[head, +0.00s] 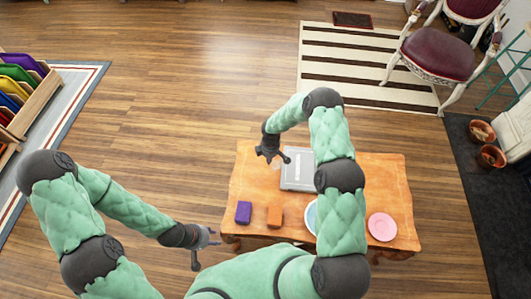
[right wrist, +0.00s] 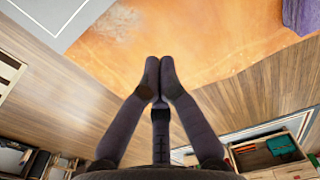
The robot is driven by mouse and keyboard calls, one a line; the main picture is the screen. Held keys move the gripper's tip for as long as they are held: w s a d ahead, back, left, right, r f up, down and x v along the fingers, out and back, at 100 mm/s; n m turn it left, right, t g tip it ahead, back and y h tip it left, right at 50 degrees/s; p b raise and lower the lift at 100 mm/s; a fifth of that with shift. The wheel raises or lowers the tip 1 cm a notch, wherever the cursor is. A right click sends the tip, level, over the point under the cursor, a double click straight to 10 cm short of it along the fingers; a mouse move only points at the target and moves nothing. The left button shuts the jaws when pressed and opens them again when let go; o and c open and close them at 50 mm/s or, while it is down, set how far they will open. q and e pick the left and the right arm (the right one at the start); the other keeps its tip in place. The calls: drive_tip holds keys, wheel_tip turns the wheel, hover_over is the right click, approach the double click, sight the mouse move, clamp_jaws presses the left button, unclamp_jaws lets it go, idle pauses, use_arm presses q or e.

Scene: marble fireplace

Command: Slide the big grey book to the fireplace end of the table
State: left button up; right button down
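The big grey book (head: 299,170) lies flat on the orange wooden table (head: 350,225), near its far edge and left of the middle. My right arm hides its right side. My right gripper (head: 275,157) is beside the book's left edge, above the far left part of the table. In the right wrist view its fingertips (right wrist: 159,62) are together with nothing between them, and the book's grey corner (right wrist: 60,18) shows at the upper left, apart from them. My left gripper (head: 206,248) is empty, fingers spread, left of the table's near left corner.
On the table are a purple block (head: 243,212), an orange block (head: 274,216), a blue-rimmed plate (head: 311,217) partly behind my right arm, and a pink plate (head: 382,227). A red chair (head: 437,55) stands far right. A white carved piece (head: 518,125) is at the right edge.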

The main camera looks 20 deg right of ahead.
sight(269, 169)
drive_tip(key=f+b, duration=0.1)
drive_tip(key=f, duration=0.2)
drive_tip(key=w+f+b, duration=0.1)
drive_tip(key=f, duration=0.2)
drive_tip(key=f+b, duration=0.1)
drive_tip(key=f, duration=0.3)
drive_tip(key=shift+w+d, duration=0.35)
drive_tip(key=d, duration=0.1)
drive_tip(key=s+d, duration=0.1)
drive_tip(key=shift+s+d+r, duration=0.15)
drive_tip(key=shift+d+r, duration=0.05)
drive_tip(key=shift+d, duration=0.2)
use_arm(q)
drive_tip(key=f, duration=0.3)
drive_tip(key=shift+w+a+f+b, duration=0.15)
drive_tip(key=shift+w+f+b, duration=0.05)
drive_tip(key=shift+w+b, duration=0.1)
use_arm(e)
drive_tip(key=shift+s+d, duration=0.2)
drive_tip(key=shift+d, duration=0.2)
